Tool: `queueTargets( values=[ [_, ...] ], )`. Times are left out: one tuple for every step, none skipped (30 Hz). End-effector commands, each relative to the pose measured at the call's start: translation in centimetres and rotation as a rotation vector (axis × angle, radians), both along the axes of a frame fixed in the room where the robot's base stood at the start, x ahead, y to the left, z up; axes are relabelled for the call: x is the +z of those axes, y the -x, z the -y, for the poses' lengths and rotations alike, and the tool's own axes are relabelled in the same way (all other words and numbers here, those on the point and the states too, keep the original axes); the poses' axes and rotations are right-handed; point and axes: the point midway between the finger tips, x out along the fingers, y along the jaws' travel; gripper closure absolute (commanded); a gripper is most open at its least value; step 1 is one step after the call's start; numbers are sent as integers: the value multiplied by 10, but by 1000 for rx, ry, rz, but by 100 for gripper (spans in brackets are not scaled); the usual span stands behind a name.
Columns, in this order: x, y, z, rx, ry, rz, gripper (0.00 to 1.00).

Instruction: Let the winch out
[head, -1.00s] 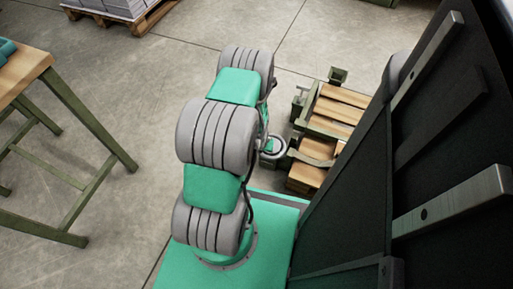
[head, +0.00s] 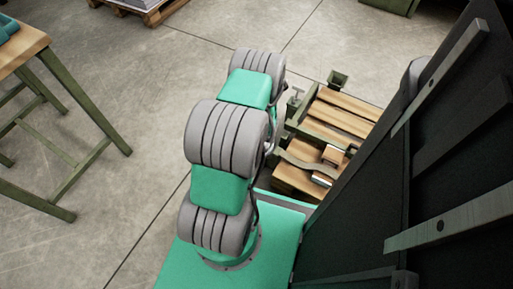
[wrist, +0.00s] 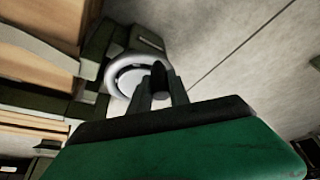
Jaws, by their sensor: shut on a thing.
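In the wrist view, a pale round handwheel (wrist: 113,78) sits on a dark green mount beside the wooden bench. I take it to be the winch's wheel. My gripper (wrist: 160,92) has its two dark fingers close together on a small dark knob (wrist: 158,73), which overlaps the wheel's right side in the picture. The gripper is shut on this knob. In the head view my own arm hides the gripper, the knob and the wheel.
A low green-framed bench with wooden slats (head: 345,107) stands to the right of my arm. A dark panel with metal bars (head: 450,160) fills the right side. A wooden-topped table (head: 30,45) stands left. Open concrete floor lies between table and arm.

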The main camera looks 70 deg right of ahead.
Motion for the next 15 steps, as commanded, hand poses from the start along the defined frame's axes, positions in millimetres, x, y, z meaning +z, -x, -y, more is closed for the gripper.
queueTargets(
  values=[
    [6,3,11,0,24,-7,100],
    [6,2,11,3,25,-7,100],
    [6,2,11,5,25,-7,100],
    [6,1,11,6,25,-6,100],
    [6,1,11,7,25,-7,100],
    [6,1,11,8,25,-7,100],
    [7,1,11,8,25,-7,100],
    [7,1,11,8,25,-7,100],
    [7,1,11,8,25,-7,100],
    [7,0,11,8,25,-7,100],
    [7,0,11,7,26,-6,100],
    [7,1,11,7,26,-6,100],
    [7,1,11,7,26,-6,75],
    [7,0,11,8,25,-5,73],
    [7,0,11,8,24,-5,70]
  ],
)
